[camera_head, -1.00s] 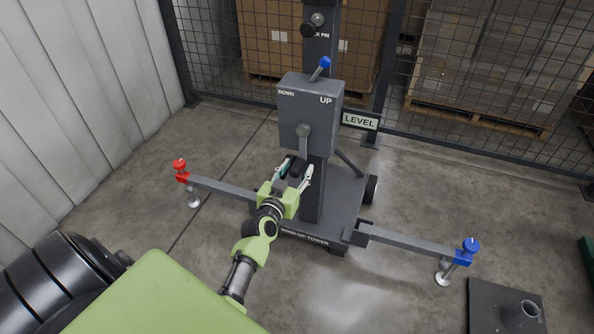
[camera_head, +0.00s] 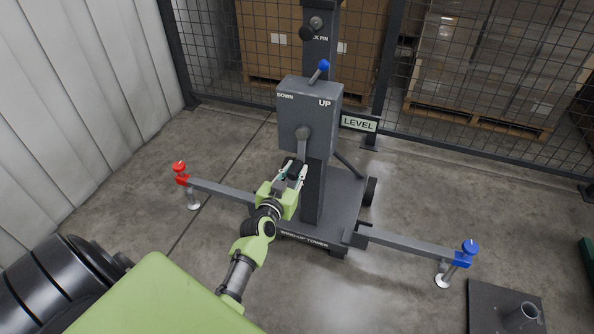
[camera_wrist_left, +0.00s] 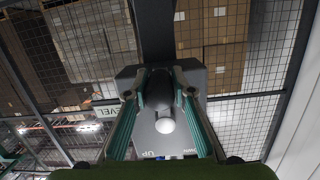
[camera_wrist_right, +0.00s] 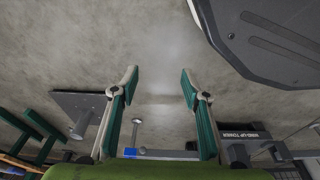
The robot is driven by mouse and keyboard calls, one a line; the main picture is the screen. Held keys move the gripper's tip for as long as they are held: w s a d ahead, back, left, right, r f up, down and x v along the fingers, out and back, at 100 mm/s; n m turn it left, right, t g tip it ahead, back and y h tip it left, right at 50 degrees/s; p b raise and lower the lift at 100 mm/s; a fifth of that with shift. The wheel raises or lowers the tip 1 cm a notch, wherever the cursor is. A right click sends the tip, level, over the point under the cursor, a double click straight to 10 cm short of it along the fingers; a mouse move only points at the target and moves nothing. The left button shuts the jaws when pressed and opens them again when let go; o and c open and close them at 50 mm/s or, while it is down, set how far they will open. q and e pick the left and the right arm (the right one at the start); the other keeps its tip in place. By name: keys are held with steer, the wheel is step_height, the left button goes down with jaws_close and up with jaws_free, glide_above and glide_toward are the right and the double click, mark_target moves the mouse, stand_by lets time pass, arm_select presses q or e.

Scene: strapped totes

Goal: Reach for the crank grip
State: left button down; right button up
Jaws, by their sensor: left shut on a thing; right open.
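The wind-up tower's grey crank box (camera_head: 309,112) carries a crank arm (camera_head: 303,143) that hangs down from its hub. The dark crank grip (camera_wrist_left: 158,92) is at the arm's lower end. My left gripper (camera_head: 293,171) is shut on the grip, with one finger on each side of it; the left wrist view shows the grip between the teal pads. In the head view the fingers partly hide the grip. My right gripper (camera_wrist_right: 159,78) is open and empty over bare floor; it is not seen in the head view.
A blue-knobbed lever (camera_head: 320,70) tops the box, with a LEVEL sign (camera_head: 359,123) beside it. Outriggers end in a red knob (camera_head: 179,168) and a blue knob (camera_head: 469,247). A dark plate with a socket (camera_head: 490,312) lies at lower right. Mesh fencing stands behind.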

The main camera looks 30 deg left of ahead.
arm_select(q)
steer(key=shift+m+y, duration=0.3)
steer(key=shift+m, duration=0.6)
steer(key=a, duration=0.1)
steer(key=a+r, duration=0.1)
steer(key=a, duration=0.1)
steer(key=s+a+p, duration=0.1)
steer(key=shift+a+r, duration=0.35)
steer(key=shift+a, duration=0.05)
arm_select(e)
steer(key=s+f, duration=0.2)
steer(key=f, duration=0.1)
steer(key=shift+s+d+f, duration=0.15)
steer(key=shift+s+f, duration=0.15)
steer(key=shift+s, duration=0.1)
